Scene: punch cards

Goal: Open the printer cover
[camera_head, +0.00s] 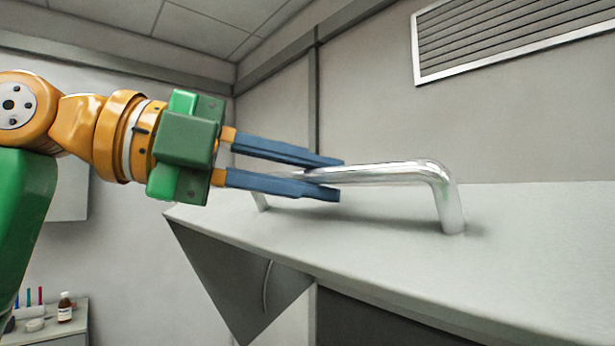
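The printer cover (540,225) is a broad, pale grey panel in the right half of the head view. A shiny metal bar handle (400,173) stands on it, with its near leg at the right and its far leg partly behind my fingers. My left gripper (341,179) comes in from the left. Its two blue fingers lie above and below the bar, with the bar filling the gap at the tips, so it looks shut on the handle. My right gripper is not in view.
Below the panel's front edge are a grey angled side face (240,275) and a dark recess (365,325). A small brown bottle (66,307) and coloured tubes stand on a bench at lower left. A wall vent (510,40) is at upper right.

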